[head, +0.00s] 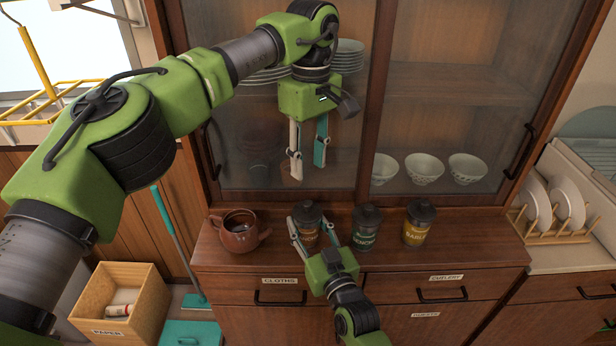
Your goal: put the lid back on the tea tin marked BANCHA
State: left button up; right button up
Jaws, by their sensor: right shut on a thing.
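Three tea tins with dark tops stand in a row on the cabinet counter. The left tin (310,237) is brown, the middle tin (366,230) dark, the right tin (416,232) brown. The labels are too small to read surely, so I cannot tell which is BANCHA. No loose lid can be made out. My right gripper (308,222) is shut on the left tin, one finger on each side, hiding part of its front. My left gripper (308,160) hangs empty above the counter, before the glass doors, its fingers apart and pointing down.
A brown pot (240,238) stands left of the tins. Bowls (424,170) and plates (348,58) sit behind the glass doors. A dish rack (552,230) is at right. Labelled drawers (440,290) lie below the counter, and a wooden box (118,300) is at lower left.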

pick_arm(q)
jog(key=shift+r, duration=0.4)
pick_arm(e)
jog(key=o, duration=1.7)
jog(key=shift+c, duration=0.2)
jog(key=v, duration=1.2)
pick_arm(q)
jog(key=shift+f, duration=0.15)
pick_arm(e)
jog(key=shift+s+f, duration=0.1)
